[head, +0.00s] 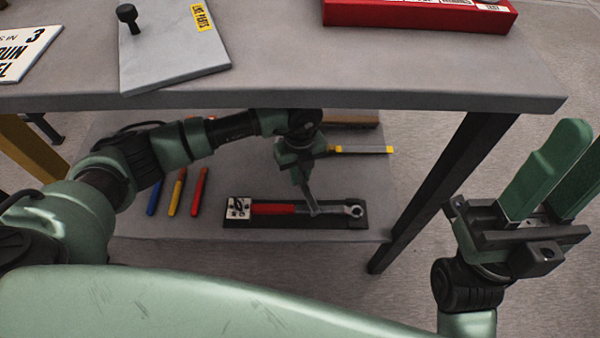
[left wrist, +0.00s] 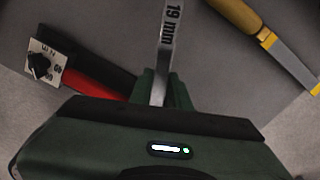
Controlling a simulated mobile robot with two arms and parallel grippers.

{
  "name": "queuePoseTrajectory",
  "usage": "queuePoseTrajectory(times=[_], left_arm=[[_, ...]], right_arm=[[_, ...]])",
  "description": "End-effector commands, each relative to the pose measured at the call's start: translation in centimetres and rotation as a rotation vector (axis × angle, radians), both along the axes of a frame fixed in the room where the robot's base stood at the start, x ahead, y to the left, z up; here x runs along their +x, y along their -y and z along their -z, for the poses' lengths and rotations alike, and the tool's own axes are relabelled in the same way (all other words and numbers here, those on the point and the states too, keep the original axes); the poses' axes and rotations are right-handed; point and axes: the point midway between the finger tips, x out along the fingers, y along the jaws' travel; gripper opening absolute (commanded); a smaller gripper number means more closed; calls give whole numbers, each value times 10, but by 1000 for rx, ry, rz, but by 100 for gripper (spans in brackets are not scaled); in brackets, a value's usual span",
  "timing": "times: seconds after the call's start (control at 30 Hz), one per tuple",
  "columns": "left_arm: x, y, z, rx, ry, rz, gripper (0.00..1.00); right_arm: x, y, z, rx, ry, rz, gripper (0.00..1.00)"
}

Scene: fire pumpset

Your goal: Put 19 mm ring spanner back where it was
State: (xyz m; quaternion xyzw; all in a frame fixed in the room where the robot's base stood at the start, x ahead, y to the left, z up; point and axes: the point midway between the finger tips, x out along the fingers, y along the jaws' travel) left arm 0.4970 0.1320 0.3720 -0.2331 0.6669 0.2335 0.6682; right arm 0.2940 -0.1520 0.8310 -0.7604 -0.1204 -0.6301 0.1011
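The 19 mm ring spanner (left wrist: 168,45) is a flat grey metal bar marked "19 mm" in the left wrist view. My left gripper (left wrist: 163,92) has its green fingers on either side of the bar and is shut on it. In the head view the left gripper (head: 302,172) is under the tabletop, above the lower shelf (head: 215,222). The spanner (head: 308,195) slants down from it, in front of a red-handled wrench (head: 273,209) in a black tray (head: 290,224). I cannot tell whether they touch. My right gripper (head: 552,185) is open and empty at the right.
A yellow-ended grey tool (head: 365,150) lies behind the tray. Blue, yellow and red tools (head: 198,192) lie left of it. The tabletop edge (head: 290,101) overhangs the shelf, and a dark leg (head: 445,185) stands at the right. A red box (head: 420,14) sits on top.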

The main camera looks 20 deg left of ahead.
Motion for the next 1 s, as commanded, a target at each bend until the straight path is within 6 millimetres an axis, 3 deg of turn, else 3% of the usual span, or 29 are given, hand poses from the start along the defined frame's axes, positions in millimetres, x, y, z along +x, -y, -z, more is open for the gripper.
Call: queuePoseTrajectory(times=[0.03,0.1,0.47,1.0], left_arm=[[0,0,0,0,0,0,29],[0,0,0,0,0,0,40],[0,0,-3,-1,1,0,40],[0,0,-77,1,1,1,40]], right_arm=[[0,0,0,0,0,0,32],[1,0,0,-1,-1,0,32],[0,0,-3,1,3,0,32],[0,1,-21,5,-34,1,32]])
